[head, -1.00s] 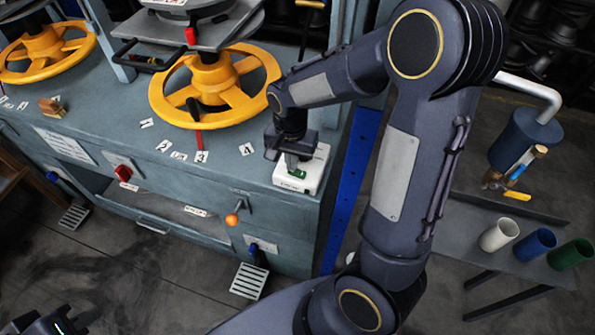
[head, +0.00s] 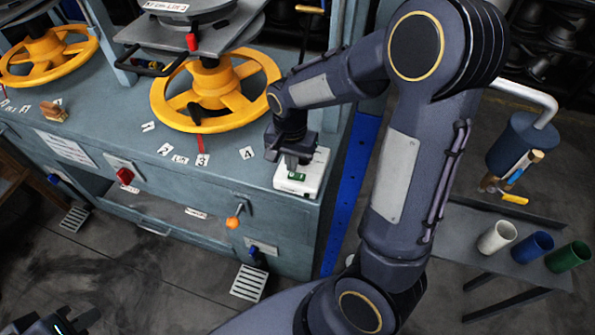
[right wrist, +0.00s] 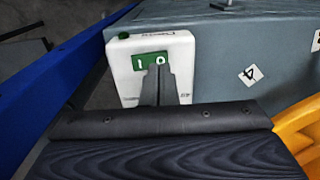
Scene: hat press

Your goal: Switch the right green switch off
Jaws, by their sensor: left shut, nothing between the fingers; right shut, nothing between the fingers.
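The right green switch (head: 297,176) is a green rocker on a white box at the right end of the blue-grey bench. In the right wrist view the green rocker (right wrist: 150,60) shows white marks like 1 and 0. My right gripper (head: 291,165) is shut and empty, with its fingertips at the rocker. In the right wrist view, the shut fingertips (right wrist: 158,70) overlap the rocker's lower middle, near the 0 mark; I cannot tell whether they touch it. My left gripper (head: 66,324) is shut and empty at the lower left, partly cut off by the frame.
A yellow handwheel (head: 215,95) stands on the bench (head: 130,150) left of the box. A lever with an orange knob (head: 233,222) sticks out of the bench front. A blue upright (head: 350,190) stands just right of the bench. White, blue and green cups (head: 533,246) are at the far right.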

